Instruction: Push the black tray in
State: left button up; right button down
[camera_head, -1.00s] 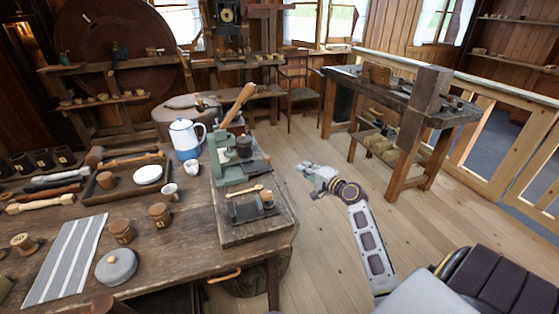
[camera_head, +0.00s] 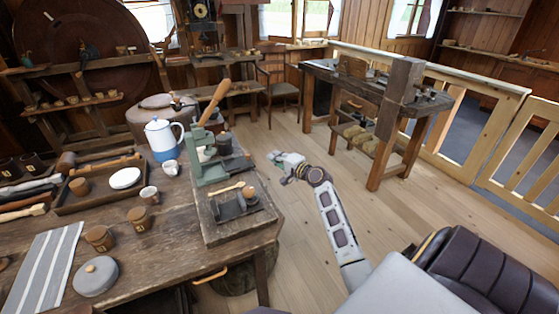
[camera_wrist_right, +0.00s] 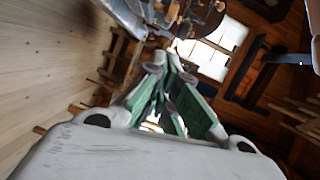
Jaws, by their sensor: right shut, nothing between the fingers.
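The black tray (camera_head: 229,210) lies on a thick wooden board at the front right of the workbench, in front of the green metal press (camera_head: 206,168). A small wooden spool and a pale wooden stick with a knobbed end are at the tray. I cannot tell how far the tray sticks out from the press. My right gripper (camera_head: 273,157) is shut and empty, to the right of the press and tray and apart from both. In the right wrist view its green-padded fingers (camera_wrist_right: 168,95) are close together, with nothing held. My left gripper is out of view.
A blue and white pot (camera_head: 163,141), a mug (camera_head: 149,194) and lidded wooden pots (camera_head: 98,238) stand left of the press. A grey striped cloth (camera_head: 45,270) lies at the front left. Open floor (camera_head: 300,235) lies right of the bench; another workbench (camera_head: 378,95) stands beyond.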

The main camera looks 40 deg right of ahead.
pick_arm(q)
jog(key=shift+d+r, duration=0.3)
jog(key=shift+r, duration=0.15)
pick_arm(e)
jog(key=w+a+f, duration=0.1)
jog(key=w+a, duration=0.2)
jog(key=w, duration=0.3)
jog(key=shift+w+a, duration=0.15)
jog(key=shift+w, duration=0.05)
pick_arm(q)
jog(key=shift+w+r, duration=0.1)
pick_arm(e)
jog(key=shift+a, duration=0.15)
